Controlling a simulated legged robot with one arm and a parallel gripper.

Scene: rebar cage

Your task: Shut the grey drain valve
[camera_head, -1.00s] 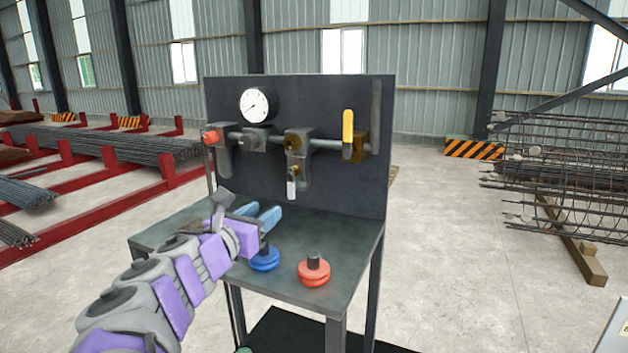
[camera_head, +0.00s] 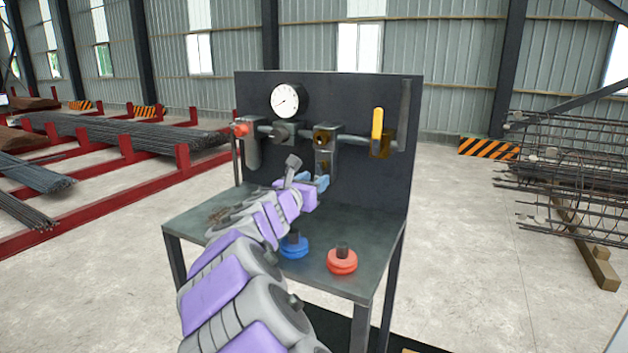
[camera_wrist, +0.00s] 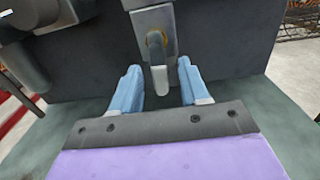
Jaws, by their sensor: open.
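The grey drain valve handle (camera_wrist: 158,62) hangs downward below a brass fitting in the wrist view. It is between and slightly beyond my two blue fingertips. My gripper (camera_wrist: 160,82) is open, with one finger on each side of the handle and a gap on both sides. In the head view my gripper (camera_head: 318,183) is just below the pipe's middle block (camera_head: 325,140), and my wrist and fingers hide the handle there.
A yellow-handled valve (camera_head: 377,124) is on the pipe to the right, and a gauge (camera_head: 285,99) is above. A red knob (camera_head: 241,130) is at left. Blue (camera_head: 294,246) and red (camera_head: 342,261) round pieces stand on the bench (camera_head: 375,248). Its right side is clear.

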